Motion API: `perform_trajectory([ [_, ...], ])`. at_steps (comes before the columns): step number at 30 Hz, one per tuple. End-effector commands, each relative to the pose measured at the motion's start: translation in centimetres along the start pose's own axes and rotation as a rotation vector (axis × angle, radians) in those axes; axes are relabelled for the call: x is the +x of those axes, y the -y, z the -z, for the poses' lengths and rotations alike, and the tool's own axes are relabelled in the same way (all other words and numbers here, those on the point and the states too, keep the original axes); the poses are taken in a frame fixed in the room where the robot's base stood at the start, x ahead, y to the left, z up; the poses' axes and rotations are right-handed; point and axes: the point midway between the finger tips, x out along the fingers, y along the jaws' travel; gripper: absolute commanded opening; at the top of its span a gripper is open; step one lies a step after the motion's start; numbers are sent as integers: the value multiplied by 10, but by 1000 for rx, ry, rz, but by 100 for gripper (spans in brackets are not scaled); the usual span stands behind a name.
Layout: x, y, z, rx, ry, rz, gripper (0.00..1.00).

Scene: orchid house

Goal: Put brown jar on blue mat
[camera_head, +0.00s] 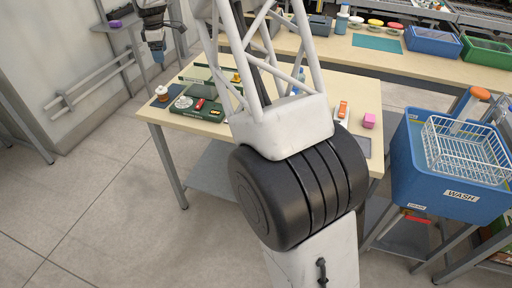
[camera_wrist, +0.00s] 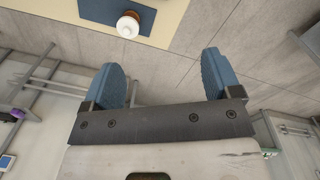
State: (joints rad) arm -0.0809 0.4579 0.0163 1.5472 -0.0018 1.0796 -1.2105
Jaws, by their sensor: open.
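The brown jar (camera_head: 162,91) with a white top stands on the dark blue mat (camera_head: 170,101) at the left end of the wooden table. The jar (camera_wrist: 132,13) also shows at the top of the wrist view, within the blue mat (camera_wrist: 155,19). My gripper (camera_head: 157,56) is up and to the left of the jar in the head view, apart from it. In the wrist view my gripper (camera_wrist: 163,80) has its blue fingers spread, with nothing between them but floor beyond.
The wooden table (camera_head: 168,115) also bears a green tray (camera_head: 190,108) with small items and a pink block (camera_head: 369,121). My arm hides its middle. A blue wash tub (camera_head: 450,190) with a white rack stands right. A shelf (camera_head: 120,22) is near my gripper.

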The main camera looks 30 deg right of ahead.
Motion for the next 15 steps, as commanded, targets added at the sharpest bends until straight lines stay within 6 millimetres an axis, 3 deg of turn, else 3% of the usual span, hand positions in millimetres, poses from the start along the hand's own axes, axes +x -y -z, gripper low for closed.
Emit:
perform_trajectory([
  [3, -22, 25, -14, 60, -4, -10, 84],
  [15, -75, 110, -58, 267, -17, -37, 84],
])
